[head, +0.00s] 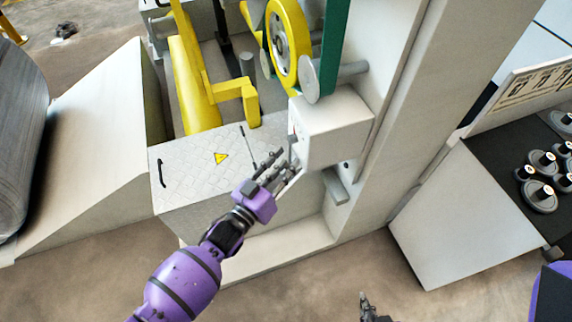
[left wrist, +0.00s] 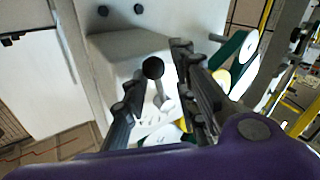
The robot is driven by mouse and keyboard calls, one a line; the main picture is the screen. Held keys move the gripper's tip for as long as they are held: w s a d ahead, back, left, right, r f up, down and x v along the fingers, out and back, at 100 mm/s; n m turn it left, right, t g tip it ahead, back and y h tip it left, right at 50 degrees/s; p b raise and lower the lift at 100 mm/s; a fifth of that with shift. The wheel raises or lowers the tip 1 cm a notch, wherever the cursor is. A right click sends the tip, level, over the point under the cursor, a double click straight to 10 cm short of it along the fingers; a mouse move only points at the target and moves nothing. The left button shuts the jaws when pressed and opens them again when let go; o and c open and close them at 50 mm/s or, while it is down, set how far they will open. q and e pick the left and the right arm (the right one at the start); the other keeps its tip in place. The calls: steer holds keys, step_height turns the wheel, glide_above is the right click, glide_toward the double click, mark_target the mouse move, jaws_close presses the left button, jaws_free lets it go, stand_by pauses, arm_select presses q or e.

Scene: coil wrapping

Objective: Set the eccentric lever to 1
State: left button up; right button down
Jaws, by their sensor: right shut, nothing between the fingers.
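The eccentric lever shows in the left wrist view as a black ball knob (left wrist: 153,68) on a short light rod, on the face of a white box (left wrist: 118,52). The same white box (head: 335,130) is in the head view, beside a pillar; the lever there is mostly hidden by my gripper. My left gripper (head: 278,162) is open at the box's left face. In the left wrist view its two fingers stand on either side of the knob with visible gaps. My right gripper (head: 367,308) is shut and empty at the bottom edge, far from the box.
Above the box are a yellow wheel (head: 288,45) and a green belt (head: 332,45). A yellow bracket (head: 240,92) stands behind a metal plate cover (head: 195,160) with a warning triangle. A dark table (head: 490,150) with several weights is at the right.

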arm_select(q)
steer(key=shift+s, duration=0.2)
steer(key=v, duration=1.1)
steer(key=shift+s+a, duration=0.2)
steer(key=shift+a, duration=0.15)
